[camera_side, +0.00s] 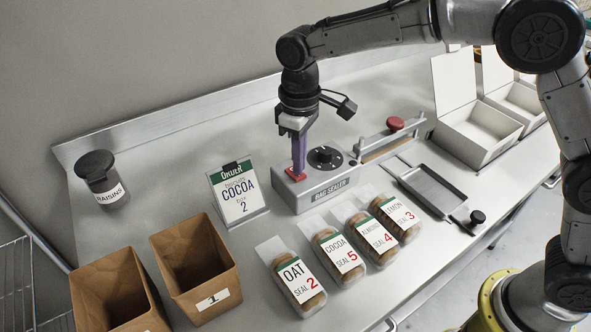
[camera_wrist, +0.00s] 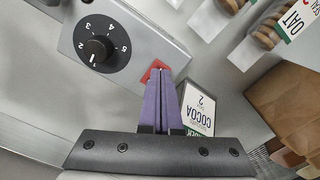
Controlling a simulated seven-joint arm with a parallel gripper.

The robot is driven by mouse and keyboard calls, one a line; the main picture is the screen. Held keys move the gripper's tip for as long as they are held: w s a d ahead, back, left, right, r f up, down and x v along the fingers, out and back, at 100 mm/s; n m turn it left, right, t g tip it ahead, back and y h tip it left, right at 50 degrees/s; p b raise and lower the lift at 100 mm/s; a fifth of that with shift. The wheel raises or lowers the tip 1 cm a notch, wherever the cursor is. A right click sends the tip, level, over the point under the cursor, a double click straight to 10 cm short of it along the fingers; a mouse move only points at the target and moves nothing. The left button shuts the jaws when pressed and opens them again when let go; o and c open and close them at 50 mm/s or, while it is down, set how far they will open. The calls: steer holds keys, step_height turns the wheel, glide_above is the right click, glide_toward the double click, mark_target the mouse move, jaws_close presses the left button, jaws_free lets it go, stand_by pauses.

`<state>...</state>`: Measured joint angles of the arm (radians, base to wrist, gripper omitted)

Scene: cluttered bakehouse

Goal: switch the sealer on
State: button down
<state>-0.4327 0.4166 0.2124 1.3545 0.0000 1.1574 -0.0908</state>
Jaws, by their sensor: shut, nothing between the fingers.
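The grey bag sealer (camera_side: 330,187) stands on the bench in the side view, with a black numbered dial (camera_side: 324,158) on top and a red switch (camera_side: 296,174) at its left end. In the wrist view the dial (camera_wrist: 96,49) is at upper left and the red switch (camera_wrist: 153,70) shows beside the fingertips, partly hidden by them. My gripper (camera_side: 299,172) is shut and empty, its purple fingers pointing down at the switch; in the wrist view its tips (camera_wrist: 168,76) overlap the switch's edge. I cannot tell whether they touch it or whether the switch is on.
An order card (camera_side: 238,195) reading cocoa 2 stands left of the sealer. Several labelled cookie bags (camera_side: 299,283) lie in front. Paper bags (camera_side: 198,268), a raisins jar (camera_side: 101,176), a metal tray (camera_side: 431,187) and white boxes (camera_side: 475,128) stand around.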

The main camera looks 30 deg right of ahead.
steer(key=shift+f, duration=0.65)
steer(key=shift+r, duration=3.55)
